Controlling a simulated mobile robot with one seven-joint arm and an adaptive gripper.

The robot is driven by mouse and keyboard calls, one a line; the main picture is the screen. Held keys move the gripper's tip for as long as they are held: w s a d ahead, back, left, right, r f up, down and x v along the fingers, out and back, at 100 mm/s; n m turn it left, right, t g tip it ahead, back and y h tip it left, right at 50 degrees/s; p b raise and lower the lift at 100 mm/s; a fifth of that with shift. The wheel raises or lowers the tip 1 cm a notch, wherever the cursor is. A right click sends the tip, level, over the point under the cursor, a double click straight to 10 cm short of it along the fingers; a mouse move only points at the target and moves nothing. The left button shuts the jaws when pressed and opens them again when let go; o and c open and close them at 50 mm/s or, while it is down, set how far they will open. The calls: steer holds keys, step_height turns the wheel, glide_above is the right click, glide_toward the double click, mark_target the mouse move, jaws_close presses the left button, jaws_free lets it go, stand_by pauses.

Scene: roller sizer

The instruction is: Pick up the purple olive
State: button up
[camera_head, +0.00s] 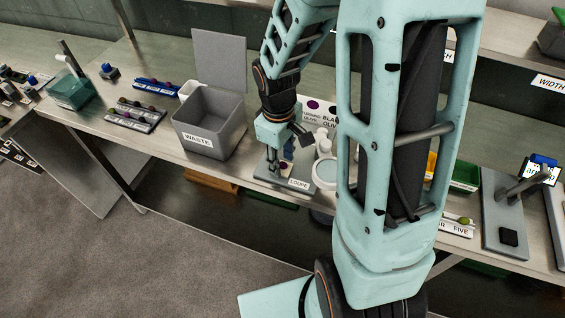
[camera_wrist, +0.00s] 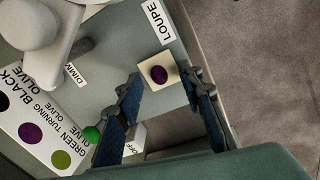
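The purple olive (camera_wrist: 159,75) is a small dark purple oval on a cream square pad (camera_wrist: 147,82) on the grey loupe board (camera_wrist: 172,101). My gripper (camera_wrist: 163,82) is open in the wrist view, its two dark blue fingers on either side of the olive's position in the picture. No contact with the olive shows, and the height gap is hard to judge. In the head view my gripper (camera_head: 279,163) points down over the grey board (camera_head: 270,176) labelled LOUPE. The olive cannot be made out clearly there, beside the fingers.
The open grey waste bin (camera_head: 207,125) is left of my gripper. The table's front edge is close.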

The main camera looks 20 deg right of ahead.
steer(key=shift+f, duration=0.1)
steer(key=c, duration=0.8)
